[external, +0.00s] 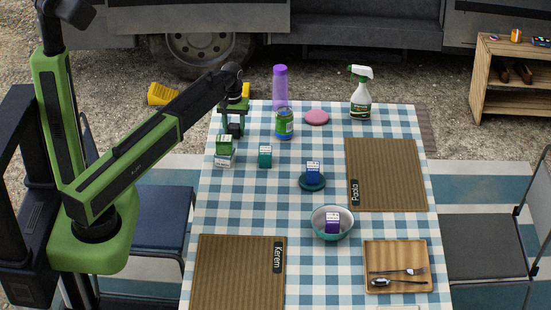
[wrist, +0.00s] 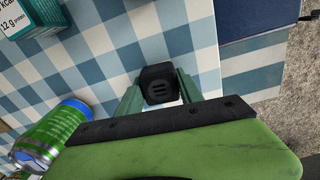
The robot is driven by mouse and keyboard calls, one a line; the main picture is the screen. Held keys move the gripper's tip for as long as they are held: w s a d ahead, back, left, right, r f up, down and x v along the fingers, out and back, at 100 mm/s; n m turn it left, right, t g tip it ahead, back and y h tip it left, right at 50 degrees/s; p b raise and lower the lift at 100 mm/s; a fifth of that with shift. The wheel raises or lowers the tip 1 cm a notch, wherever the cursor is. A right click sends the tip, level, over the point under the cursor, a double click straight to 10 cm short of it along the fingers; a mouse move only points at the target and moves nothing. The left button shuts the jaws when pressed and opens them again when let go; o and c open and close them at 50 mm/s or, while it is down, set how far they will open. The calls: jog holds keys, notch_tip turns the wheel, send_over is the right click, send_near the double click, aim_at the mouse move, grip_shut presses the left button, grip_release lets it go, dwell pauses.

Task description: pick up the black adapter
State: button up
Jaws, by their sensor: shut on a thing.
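The black adapter (wrist: 160,88) is a small dark block with slots on its face. In the wrist view it sits between the two green fingers of my gripper (wrist: 159,84), which are shut on it. In the external view my gripper (external: 235,122) points down at the far left of the table, with the adapter (external: 235,130) dark and small between the fingers. I cannot tell whether the adapter touches the checked cloth or hangs just above it.
A green-and-blue can (external: 284,124) stands to the right, also close by in the wrist view (wrist: 52,135). A purple bottle (external: 280,88) stands behind. Cloth between teal box and left placemat (external: 238,275) is clear.

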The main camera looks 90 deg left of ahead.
aim_at(234, 126)
notch_tip(234, 126, up, 9)
jog(key=p, duration=0.8)
jog(key=shift+f, duration=0.1)
